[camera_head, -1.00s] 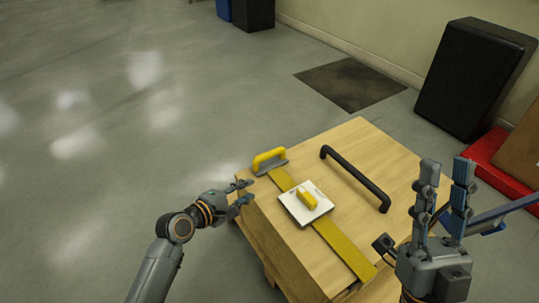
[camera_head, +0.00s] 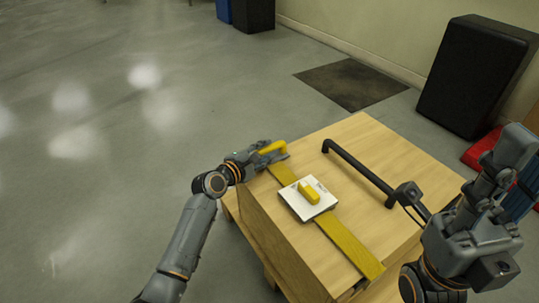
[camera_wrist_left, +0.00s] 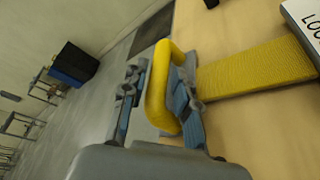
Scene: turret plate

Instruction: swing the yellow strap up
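The yellow strap (camera_head: 350,245) lies flat across the wooden box top, passing under a white plate (camera_head: 294,205) with a yellow knob (camera_head: 309,193). A yellow handle (camera_head: 272,147) on a grey base stands at its far end. My left gripper (camera_head: 262,158) is at this handle. In the left wrist view the yellow handle (camera_wrist_left: 158,88) lies between the parted fingers of my left gripper (camera_wrist_left: 158,105), with a gap to the left finger; the strap (camera_wrist_left: 255,72) runs off right. My right gripper (camera_head: 505,180) is raised at the right; its finger gap is unclear.
A black bar handle (camera_head: 357,169) stands on the box (camera_head: 385,150), between the plate and my right arm. A black panel (camera_head: 475,75) leans by the wall at the right. The floor (camera_head: 90,190) left of the box is clear.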

